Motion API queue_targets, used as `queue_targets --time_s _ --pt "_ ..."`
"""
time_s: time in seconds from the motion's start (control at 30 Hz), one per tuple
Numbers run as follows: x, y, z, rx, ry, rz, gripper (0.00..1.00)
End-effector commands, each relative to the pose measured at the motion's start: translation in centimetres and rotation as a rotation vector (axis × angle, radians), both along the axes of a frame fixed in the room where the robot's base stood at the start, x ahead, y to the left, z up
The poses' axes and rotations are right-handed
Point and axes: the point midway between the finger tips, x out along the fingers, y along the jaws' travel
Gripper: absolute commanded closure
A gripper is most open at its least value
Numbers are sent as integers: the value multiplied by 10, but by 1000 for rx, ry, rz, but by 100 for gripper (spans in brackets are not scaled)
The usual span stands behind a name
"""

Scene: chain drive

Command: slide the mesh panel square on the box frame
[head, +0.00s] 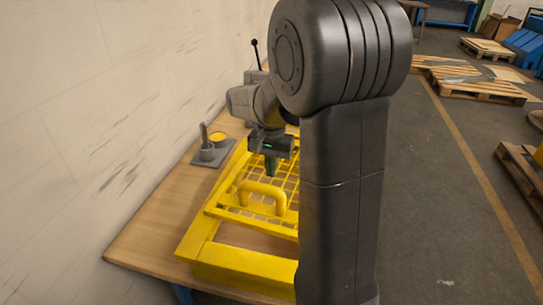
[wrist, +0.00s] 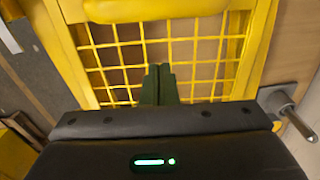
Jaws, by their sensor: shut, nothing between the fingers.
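The yellow mesh panel (head: 280,207) lies on the yellow box frame (head: 190,236), with a raised handle (head: 263,192) near its front part. The near end of the frame shows an uncovered gap past the panel's edge. In the wrist view the mesh (wrist: 110,62) fills the middle, and a frame rail (wrist: 262,45) runs along the right with bare wood between. My gripper (head: 271,172) points down over the mesh behind the handle, its fingers (wrist: 160,72) together and empty. Whether the fingertips touch the mesh I cannot tell. My arm hides the right side of panel and frame.
A grey plate with an upright peg (head: 205,135) and a yellow round piece (head: 218,138) lies on the wooden table (head: 150,225), left of the frame. A wall stands close on the left. Pallets (head: 470,85) lie on the floor far right.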

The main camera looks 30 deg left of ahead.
Motion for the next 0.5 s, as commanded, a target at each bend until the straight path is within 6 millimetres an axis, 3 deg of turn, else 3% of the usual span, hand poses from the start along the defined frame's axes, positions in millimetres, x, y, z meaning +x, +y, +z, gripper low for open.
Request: queue_targets --time_s 0.2,0.5 --pt "-30 -4 0 0 0 2 100" --pt "-40 -6 -1 0 0 0 100"
